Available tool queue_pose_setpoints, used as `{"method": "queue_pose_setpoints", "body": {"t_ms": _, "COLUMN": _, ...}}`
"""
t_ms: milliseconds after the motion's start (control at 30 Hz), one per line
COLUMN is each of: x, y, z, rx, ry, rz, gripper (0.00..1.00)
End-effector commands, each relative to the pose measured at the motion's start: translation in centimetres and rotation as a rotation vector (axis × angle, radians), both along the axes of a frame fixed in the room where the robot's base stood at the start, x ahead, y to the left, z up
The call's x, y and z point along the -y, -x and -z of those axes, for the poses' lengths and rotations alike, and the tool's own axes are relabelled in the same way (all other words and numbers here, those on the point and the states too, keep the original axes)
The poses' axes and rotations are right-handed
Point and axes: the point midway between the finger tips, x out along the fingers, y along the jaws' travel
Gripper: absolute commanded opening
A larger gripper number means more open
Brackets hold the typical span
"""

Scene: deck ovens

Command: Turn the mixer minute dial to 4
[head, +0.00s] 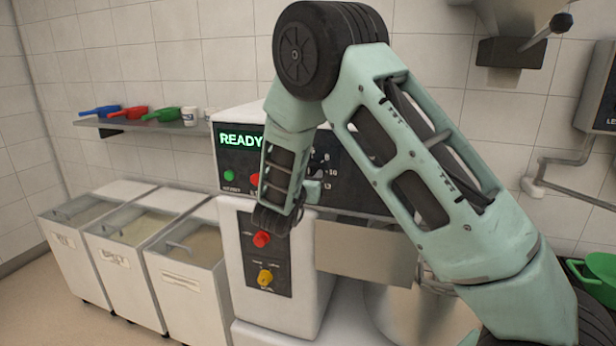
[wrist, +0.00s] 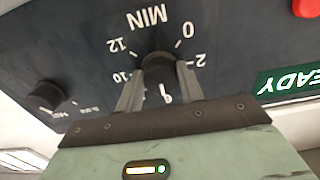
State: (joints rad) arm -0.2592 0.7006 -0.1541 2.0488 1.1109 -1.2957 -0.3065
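The mixer (head: 270,300) stands in the middle of the head view, its dark panel showing a green READY display (head: 240,140). In the wrist view the panel appears upside down. The black minute dial (wrist: 159,68), marked MIN, sits among printed numbers such as 0, 2, 10 and 12. My gripper (wrist: 160,75) has one finger on each side of the dial, seemingly touching it. In the head view my arm hides the dial and fingertips.
A second black knob (wrist: 47,94) sits on the panel. A red button (wrist: 307,7) is at the wrist view's top right. Below the panel are a red knob (head: 261,239) and a yellow knob (head: 265,277). White bins (head: 185,285) stand left; a metal bowl (head: 385,315) is below right.

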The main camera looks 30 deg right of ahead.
Motion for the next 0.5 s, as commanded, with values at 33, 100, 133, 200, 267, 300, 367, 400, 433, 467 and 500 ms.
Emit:
{"method": "queue_pose_setpoints", "body": {"t_ms": 33, "x": 0.03, "y": 0.02, "z": 0.0, "rx": 0.0, "ry": 0.0, "rz": 0.001, "gripper": 0.15}}
{"method": "queue_pose_setpoints", "body": {"t_ms": 100, "x": 0.03, "y": 0.02, "z": -0.01, "rx": 0.0, "ry": 0.0, "rz": 0.001, "gripper": 0.15}}
{"method": "queue_pose_setpoints", "body": {"t_ms": 133, "x": 0.03, "y": 0.02, "z": -0.01, "rx": 0.0, "ry": 0.0, "rz": 0.001, "gripper": 0.15}}
{"method": "queue_pose_setpoints", "body": {"t_ms": 200, "x": 0.03, "y": 0.03, "z": -0.02, "rx": -0.002, "ry": 0.001, "rz": 0.001, "gripper": 0.15}}
{"method": "queue_pose_setpoints", "body": {"t_ms": 267, "x": 0.03, "y": 0.03, "z": -0.04, "rx": -0.006, "ry": 0.004, "rz": 0.001, "gripper": 0.15}}
{"method": "queue_pose_setpoints", "body": {"t_ms": 300, "x": 0.02, "y": 0.02, "z": -0.06, "rx": -0.01, "ry": 0.008, "rz": 0.001, "gripper": 0.15}}
{"method": "queue_pose_setpoints", "body": {"t_ms": 367, "x": 0.02, "y": 0.02, "z": -0.09, "rx": -0.021, "ry": 0.017, "rz": 0.001, "gripper": 0.15}}
{"method": "queue_pose_setpoints", "body": {"t_ms": 400, "x": 0.01, "y": 0.03, "z": -0.12, "rx": -0.031, "ry": 0.023, "rz": 0.001, "gripper": 0.15}}
{"method": "queue_pose_setpoints", "body": {"t_ms": 433, "x": 0.01, "y": 0.03, "z": -0.13, "rx": -0.04, "ry": 0.03, "rz": 0.001, "gripper": 0.15}}
{"method": "queue_pose_setpoints", "body": {"t_ms": 467, "x": 0.02, "y": 0.02, "z": -0.15, "rx": -0.051, "ry": 0.039, "rz": 0.001, "gripper": 0.15}}
{"method": "queue_pose_setpoints", "body": {"t_ms": 500, "x": 0.03, "y": 0.03, "z": -0.16, "rx": -0.068, "ry": 0.052, "rz": 0.001, "gripper": 0.15}}
